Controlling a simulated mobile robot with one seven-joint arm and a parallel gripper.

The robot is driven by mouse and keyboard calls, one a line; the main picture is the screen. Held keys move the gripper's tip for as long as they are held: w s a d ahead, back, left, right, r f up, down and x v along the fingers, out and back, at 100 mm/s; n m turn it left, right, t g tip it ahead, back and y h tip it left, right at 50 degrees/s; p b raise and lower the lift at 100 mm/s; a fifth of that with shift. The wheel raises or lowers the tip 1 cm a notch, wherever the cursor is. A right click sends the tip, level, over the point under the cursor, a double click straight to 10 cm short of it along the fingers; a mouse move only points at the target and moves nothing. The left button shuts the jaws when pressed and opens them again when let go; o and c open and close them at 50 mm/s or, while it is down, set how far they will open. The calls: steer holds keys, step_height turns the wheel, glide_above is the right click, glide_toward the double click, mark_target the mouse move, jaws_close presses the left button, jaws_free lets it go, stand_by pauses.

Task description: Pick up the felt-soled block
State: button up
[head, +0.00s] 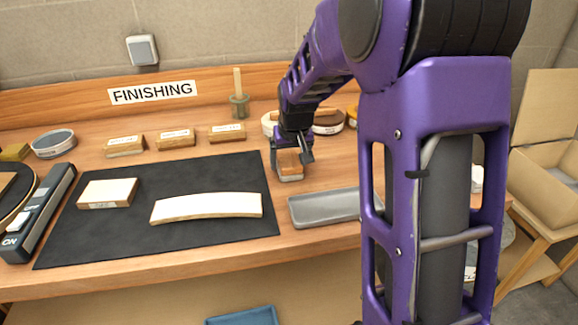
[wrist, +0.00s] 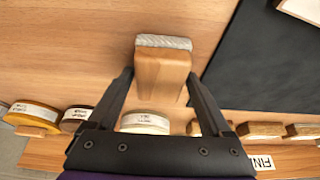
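The felt-soled block (head: 289,168) is a small wooden block with a grey felt layer on its bottom. It stands upright on the bench, just right of the dark mat, in the head view. In the wrist view the block (wrist: 162,75) lies between the fingers, with its pale felt edge at the far end. My gripper (head: 292,153) is down over the block from above. In the wrist view my gripper (wrist: 158,73) has one finger on each side of the block, very close to its sides, with a slight gap at the left finger. The block's upper part is partly hidden in the head view.
A grey tray (head: 325,207) lies right of the block. The dark mat (head: 160,232) holds a pale block (head: 107,193) and a curved strip (head: 207,206). Several labelled wooden blocks (head: 175,138) and round tape rolls (wrist: 145,122) stand along the back.

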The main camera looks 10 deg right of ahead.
mark_target(289, 159)
steer(key=c, duration=1)
steer(key=shift+r, duration=0.1)
step_height(289, 159, up, 10)
steer(key=shift+f+p, duration=0.1)
steer(key=shift+p, duration=0.85)
steer(key=o, duration=0.7)
steer(key=c, duration=0.5)
